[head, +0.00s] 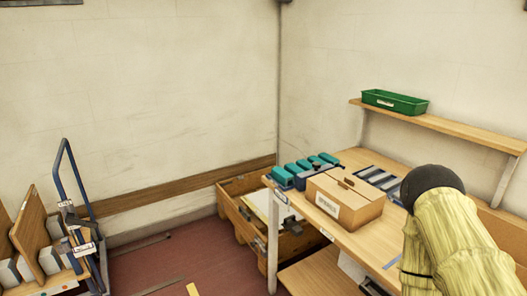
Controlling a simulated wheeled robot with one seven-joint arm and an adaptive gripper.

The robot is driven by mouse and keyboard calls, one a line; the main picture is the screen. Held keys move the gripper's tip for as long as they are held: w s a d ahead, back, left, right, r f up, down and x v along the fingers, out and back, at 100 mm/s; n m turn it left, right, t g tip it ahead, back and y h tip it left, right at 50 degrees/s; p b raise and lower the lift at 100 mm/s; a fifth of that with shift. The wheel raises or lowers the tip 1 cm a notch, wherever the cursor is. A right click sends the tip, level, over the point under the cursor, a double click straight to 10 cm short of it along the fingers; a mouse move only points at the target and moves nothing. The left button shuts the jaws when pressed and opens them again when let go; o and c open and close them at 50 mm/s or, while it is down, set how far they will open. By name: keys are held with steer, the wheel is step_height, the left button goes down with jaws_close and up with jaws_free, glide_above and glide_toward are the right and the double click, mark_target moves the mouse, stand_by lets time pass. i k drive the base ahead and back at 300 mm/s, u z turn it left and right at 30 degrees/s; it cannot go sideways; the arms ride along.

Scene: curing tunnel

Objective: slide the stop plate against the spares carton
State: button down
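The spares carton (365,209), a brown cardboard box with a white label on its front, sits on the wooden workbench (362,245). Its top flaps look closed. I cannot pick out the stop plate with certainty. My arm, in a pale yellow sleeve with a dark rounded joint, rises at the lower right and hides part of the bench to the right of the carton. My gripper is not in view.
Several teal blocks (308,168) stand behind and left of the carton. Dark blue and grey strips (377,179) lie behind it. A green bin (395,102) sits on the raised shelf (445,126). A wooden crate (240,217) stands left of the bench; a blue-framed cart (68,190) is far left.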

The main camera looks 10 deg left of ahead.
mark_target(301, 179)
steer(key=u, duration=0.5)
steer(key=i, duration=1.15)
steer(key=u, duration=0.15)
